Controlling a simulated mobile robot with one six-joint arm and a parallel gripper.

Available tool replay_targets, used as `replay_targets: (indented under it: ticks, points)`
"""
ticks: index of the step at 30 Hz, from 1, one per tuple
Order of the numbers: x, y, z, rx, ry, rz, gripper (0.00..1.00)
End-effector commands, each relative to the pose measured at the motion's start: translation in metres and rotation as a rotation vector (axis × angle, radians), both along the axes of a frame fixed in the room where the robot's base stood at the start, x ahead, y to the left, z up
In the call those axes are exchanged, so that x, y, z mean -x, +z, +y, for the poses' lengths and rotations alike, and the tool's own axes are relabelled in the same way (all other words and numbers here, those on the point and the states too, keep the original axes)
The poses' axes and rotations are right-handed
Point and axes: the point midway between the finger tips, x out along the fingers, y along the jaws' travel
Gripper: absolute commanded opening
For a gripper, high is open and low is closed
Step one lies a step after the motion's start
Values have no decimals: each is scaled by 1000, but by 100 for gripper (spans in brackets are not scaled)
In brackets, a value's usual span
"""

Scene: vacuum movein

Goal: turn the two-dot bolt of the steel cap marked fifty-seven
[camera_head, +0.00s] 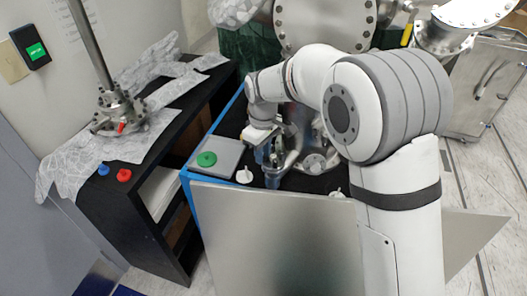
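My gripper (266,152) hangs from my white arm over the black-topped workbench, pointing down. Its fingers are small and dark here, and I cannot tell whether they are open or shut. A steel flanged part (314,163) stands on the bench just right of my gripper, partly hidden by my arm. A short metallic cylinder (272,176) stands directly below the gripper; I cannot tell whether they touch. No number fifty-seven and no two-dot mark is legible, so I cannot pick out the marked cap or its bolt.
A grey plate with a green round piece (207,159) lies left of the gripper. White knobbed pieces (244,175) sit near the bench's front edge. A metal panel (280,240) stands in front. A black shelf (150,180) holds red and blue caps (124,175).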

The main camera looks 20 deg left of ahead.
Motion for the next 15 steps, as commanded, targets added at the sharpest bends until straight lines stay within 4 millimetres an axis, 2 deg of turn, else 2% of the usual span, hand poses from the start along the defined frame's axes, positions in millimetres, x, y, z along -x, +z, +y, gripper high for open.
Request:
replay_targets:
  ticks: [12, 15]
  points:
    - [-1, 62, 1, -2, 0, -3, 22]
    - [-1, 72, 0, -2, 0, -3, 22]
